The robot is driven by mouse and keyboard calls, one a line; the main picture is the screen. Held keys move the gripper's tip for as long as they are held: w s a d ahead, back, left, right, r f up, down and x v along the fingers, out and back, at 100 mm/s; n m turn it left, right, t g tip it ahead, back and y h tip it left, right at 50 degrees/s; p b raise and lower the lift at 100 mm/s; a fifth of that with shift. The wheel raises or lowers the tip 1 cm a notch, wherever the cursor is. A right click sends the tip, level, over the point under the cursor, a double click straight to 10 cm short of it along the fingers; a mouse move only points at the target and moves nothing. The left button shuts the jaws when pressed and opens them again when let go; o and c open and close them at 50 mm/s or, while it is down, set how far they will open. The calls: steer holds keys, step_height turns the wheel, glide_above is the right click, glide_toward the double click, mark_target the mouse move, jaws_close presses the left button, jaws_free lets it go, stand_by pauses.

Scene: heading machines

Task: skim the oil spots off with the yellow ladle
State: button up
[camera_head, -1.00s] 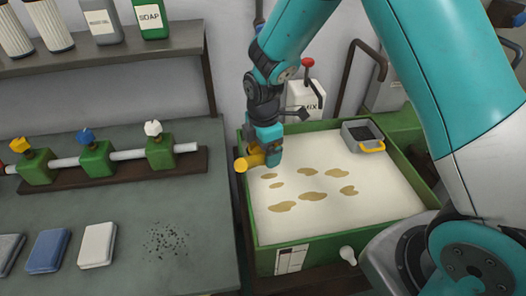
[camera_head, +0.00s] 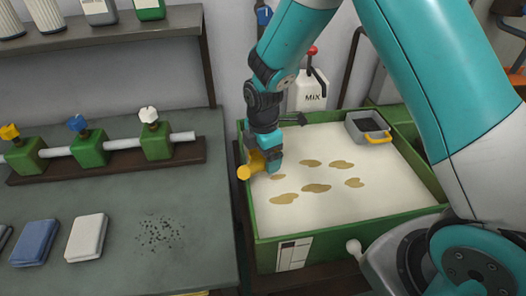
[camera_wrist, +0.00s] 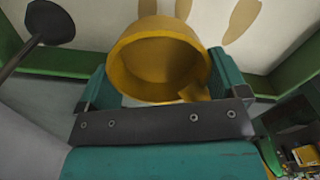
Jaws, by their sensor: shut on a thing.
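My gripper (camera_head: 267,160) is shut on the yellow ladle (camera_head: 247,167) at the left side of the green tank (camera_head: 330,241), low over the pale liquid. In the wrist view the ladle's round cup (camera_wrist: 158,62) shows between my teal fingers (camera_wrist: 158,92); no oil is discernible inside it. Several brown oil spots (camera_head: 316,188) float on the liquid, mostly right of my gripper. Whether the ladle touches the liquid is unclear.
A grey box with a yellow handle (camera_head: 377,137) sits at the tank's back right corner. A white MIX unit (camera_head: 312,97) with a red-knobbed lever stands behind the tank. A bench (camera_head: 110,200) with a valve pipe and blocks lies left.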

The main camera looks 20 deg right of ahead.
steer(key=shift+f+b, duration=2.2)
steer(key=shift+f, duration=0.8)
steer(key=shift+s+d, duration=1.3)
steer(key=shift+d, duration=5)
steer(key=shift+s+d, duration=1.25)
steer(key=shift+d, duration=5.05)
step_height(320, 180, up, 12)
steer(key=p, duration=0.9)
steer(key=shift+a+r, duration=0.1)
